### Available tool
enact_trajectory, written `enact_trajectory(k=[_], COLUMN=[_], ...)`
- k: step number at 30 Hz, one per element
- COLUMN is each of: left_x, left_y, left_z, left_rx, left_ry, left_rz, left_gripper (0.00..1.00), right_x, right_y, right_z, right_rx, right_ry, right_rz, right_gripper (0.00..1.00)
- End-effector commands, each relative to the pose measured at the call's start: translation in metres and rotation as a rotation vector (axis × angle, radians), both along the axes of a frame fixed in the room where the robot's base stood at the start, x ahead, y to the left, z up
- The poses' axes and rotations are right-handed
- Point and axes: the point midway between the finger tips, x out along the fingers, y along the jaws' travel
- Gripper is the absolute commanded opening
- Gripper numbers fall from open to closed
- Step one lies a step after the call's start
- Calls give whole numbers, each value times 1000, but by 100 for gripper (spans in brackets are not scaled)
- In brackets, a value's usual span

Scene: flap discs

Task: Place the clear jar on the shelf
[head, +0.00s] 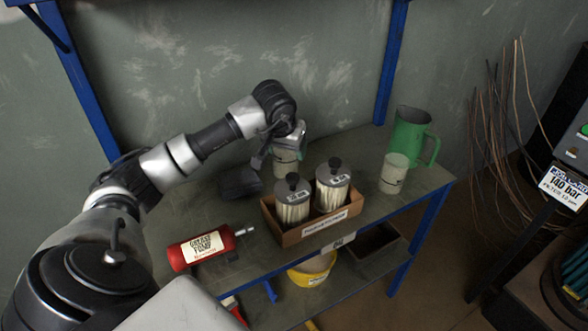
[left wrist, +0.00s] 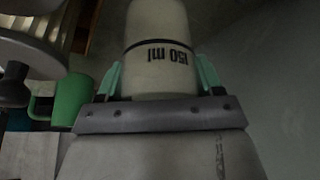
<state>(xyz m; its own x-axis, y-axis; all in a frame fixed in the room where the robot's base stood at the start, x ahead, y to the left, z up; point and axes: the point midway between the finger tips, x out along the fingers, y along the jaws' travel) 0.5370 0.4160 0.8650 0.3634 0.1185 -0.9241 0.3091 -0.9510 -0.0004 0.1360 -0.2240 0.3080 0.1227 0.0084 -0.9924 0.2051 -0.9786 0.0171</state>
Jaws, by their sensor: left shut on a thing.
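My left gripper (head: 287,146) is shut on a pale, cloudy-looking jar (head: 284,166) toward the back of the bench top. In the left wrist view, the jar (left wrist: 158,75) has a dark line and "150 ml" upside down. The green fingertips sit on both sides of it. I cannot tell whether its base touches the bench. A similar pale jar (head: 394,174) stands at the right beside the green jug. The blue-framed bench has a grey top (head: 352,148) and a lower shelf (head: 352,282). My right gripper is not in view.
A cardboard box (head: 318,228) with two dark-lidded jars stands in front of the gripper. A green jug (head: 408,136), a red bottle (head: 206,247) and a dark object (head: 239,182) are nearby. Below are a yellow bowl (head: 312,271) and a dark tray (head: 376,254). Blue posts rise behind.

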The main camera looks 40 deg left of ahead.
Motion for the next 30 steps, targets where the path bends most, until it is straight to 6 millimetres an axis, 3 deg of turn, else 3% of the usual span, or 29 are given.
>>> enact_trajectory(k=[14,29,30], left_x=[0,0,0], left_y=[0,0,0], left_z=[-53,-56,-56], left_rx=[-1,0,-1], left_ry=[0,-2,-2], left_rz=[1,1,1], left_gripper=[43,43,73], right_x=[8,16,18], right_y=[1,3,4], right_z=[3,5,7], right_rx=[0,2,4], right_ry=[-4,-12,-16], right_rz=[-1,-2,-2], right_gripper=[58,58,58])
